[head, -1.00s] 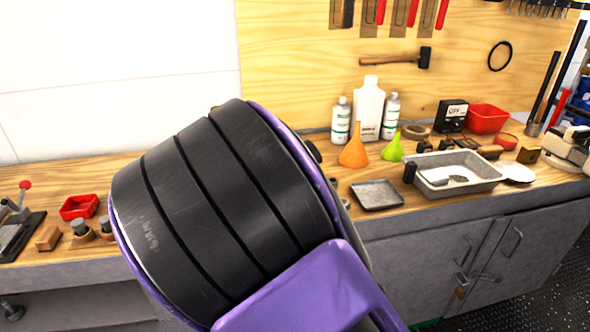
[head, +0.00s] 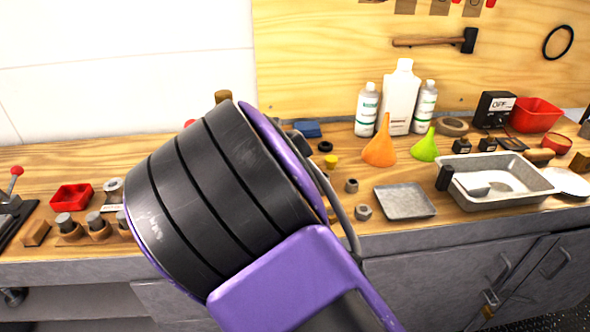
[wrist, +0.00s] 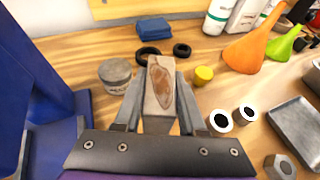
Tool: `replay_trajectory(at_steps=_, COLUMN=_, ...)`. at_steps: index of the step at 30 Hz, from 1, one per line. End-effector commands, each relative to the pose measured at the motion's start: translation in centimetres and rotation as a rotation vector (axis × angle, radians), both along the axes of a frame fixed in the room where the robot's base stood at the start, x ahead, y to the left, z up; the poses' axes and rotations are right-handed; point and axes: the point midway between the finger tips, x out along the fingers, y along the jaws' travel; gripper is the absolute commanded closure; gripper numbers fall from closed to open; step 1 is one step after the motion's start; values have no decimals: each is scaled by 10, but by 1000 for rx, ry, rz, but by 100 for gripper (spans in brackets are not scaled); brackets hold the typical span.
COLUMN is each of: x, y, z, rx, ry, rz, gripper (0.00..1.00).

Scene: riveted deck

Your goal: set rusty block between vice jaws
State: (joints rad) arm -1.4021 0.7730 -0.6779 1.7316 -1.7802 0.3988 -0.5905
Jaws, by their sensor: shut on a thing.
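The rusty block (wrist: 160,88), pale with a brown rust patch on its face, is between the two fingers of my gripper (wrist: 160,100) in the wrist view. My gripper is shut on it, with the bench top behind. A large blue body (wrist: 40,85), possibly the vice, fills the left edge of the wrist view and is cut off. Its jaws cannot be made out. In the head view my own arm covers the gripper, the block and any vice.
Beyond the block are a grey tin (wrist: 115,74), black rings, a blue cloth (wrist: 152,27) and a yellow cap (wrist: 204,74). Right on the bench stand an orange funnel (head: 380,147), a green funnel (head: 426,148), bottles, a metal tray (head: 404,202) and a basin (head: 500,200).

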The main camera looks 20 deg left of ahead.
Motion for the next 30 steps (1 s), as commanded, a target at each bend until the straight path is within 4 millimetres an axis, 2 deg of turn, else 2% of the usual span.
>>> replay_trajectory(at_steps=11, x=1, y=0, z=-43, rx=-1, ry=-3, rz=-1, gripper=100)
replay_trajectory(at_steps=24, x=1, y=0, z=-48, rx=1, ry=-3, rz=-1, gripper=100)
replay_trajectory(at_steps=25, x=0, y=0, z=-49, rx=1, ry=-1, rz=-1, gripper=55)
replay_trajectory(at_steps=29, x=0, y=0, z=-49, rx=0, ry=-1, rz=-1, gripper=31)
replay_trajectory(at_steps=30, x=0, y=0, z=-49, rx=0, ry=-1, rz=-1, gripper=30)
